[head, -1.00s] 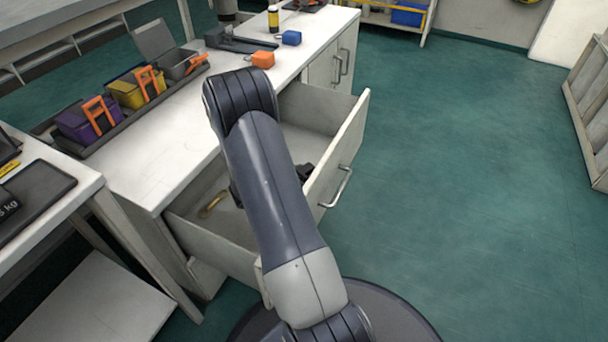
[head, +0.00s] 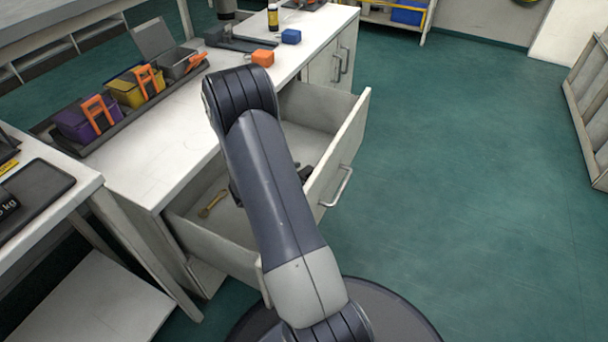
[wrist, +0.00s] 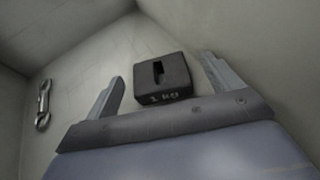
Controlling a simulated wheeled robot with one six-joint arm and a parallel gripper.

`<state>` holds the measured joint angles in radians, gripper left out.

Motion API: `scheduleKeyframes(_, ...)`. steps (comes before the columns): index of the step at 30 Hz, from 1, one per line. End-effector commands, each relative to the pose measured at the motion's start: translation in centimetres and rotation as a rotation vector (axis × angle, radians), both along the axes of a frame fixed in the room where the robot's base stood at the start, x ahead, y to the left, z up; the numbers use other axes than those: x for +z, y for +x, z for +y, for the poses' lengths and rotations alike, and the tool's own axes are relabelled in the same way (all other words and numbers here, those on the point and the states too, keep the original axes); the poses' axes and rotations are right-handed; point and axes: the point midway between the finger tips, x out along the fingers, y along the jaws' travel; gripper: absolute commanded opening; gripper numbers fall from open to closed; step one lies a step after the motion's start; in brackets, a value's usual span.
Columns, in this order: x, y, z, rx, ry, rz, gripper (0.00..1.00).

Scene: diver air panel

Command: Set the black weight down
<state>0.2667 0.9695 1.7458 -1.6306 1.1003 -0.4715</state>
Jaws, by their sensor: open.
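The black weight (wrist: 180,72), a dark block with a slot in its top and "1 kg" on its side, shows in the wrist view inside the open drawer (head: 352,150). It appears to rest on the drawer floor. My gripper (wrist: 163,70) is open, with one finger on each side of the weight and a small gap at both sides. In the head view my arm covers most of the gripper and the weight.
Drawer walls surround the gripper closely. The counter (head: 150,170) above holds a tray of bins (head: 120,118). Another dark weight (head: 8,208) is on the left table.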

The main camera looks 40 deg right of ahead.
Motion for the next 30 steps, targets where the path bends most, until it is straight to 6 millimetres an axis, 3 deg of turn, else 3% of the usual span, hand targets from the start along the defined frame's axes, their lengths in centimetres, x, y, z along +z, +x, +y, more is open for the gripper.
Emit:
scheduleKeyframes(6, 2.4, 0.3, 4.1, 0.008, -0.005, -0.001, 0.86)
scheduleKeyframes(12, 3.2, 0.3, 6.3, 0.007, -0.007, -0.004, 0.86)
scheduleKeyframes(30, 3.3, 0.3, 6.7, 0.004, -0.009, -0.006, 0.86)
